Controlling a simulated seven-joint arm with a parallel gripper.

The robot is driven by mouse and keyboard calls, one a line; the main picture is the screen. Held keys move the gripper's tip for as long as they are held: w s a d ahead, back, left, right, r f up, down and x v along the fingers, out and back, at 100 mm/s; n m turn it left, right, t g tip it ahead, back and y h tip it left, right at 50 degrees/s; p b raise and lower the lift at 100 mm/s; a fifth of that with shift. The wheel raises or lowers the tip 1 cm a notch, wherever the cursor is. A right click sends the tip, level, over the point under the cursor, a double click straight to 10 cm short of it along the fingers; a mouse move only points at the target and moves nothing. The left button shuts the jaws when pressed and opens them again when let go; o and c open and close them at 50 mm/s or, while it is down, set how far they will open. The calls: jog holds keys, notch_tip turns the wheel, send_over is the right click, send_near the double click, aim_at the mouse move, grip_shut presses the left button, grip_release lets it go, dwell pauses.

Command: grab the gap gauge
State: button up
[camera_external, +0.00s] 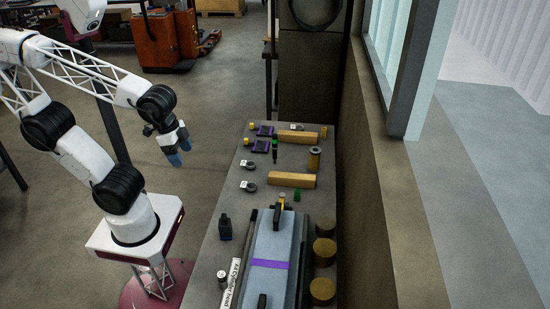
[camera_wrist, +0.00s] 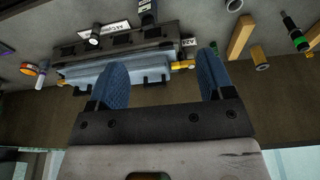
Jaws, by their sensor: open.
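I cannot tell for sure which item is the gap gauge. Small round grey pieces with white tags (camera_external: 247,165) (camera_external: 249,186) lie on the left part of the bench, and a slim black and green tool (camera_external: 275,152) lies beyond them. A similar black and green tool shows at the upper right of the wrist view (camera_wrist: 295,33). My gripper (camera_external: 179,152) is off the bench's left side, in the air. Its two blue fingers are apart and empty, also in the wrist view (camera_wrist: 162,82).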

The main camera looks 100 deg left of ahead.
jog(key=w+d+f+t+h, duration=0.1)
jog(key=w+d+f+t, duration=0.3)
jog(key=f, duration=0.3)
jog(key=w+d+f+t+h, duration=0.1)
jog(key=w+d+f+t, duration=0.1)
jog(key=w+d+f, duration=0.4)
jog(key=n+t+y, duration=0.2)
jog(key=t+y, duration=0.2)
send_near(225, 227)
notch_tip(225, 227, down, 2)
jog(key=w+a, duration=0.1)
jog(key=w, duration=0.1)
jog(key=shift+s+a+f+t, duration=0.3)
jog(key=shift+s+a+f, duration=0.1)
jog(key=shift+s+f, duration=0.1)
jog(key=shift+w, duration=0.1)
jog(key=shift+x, duration=1.2)
jog(key=shift+w+a, duration=0.1)
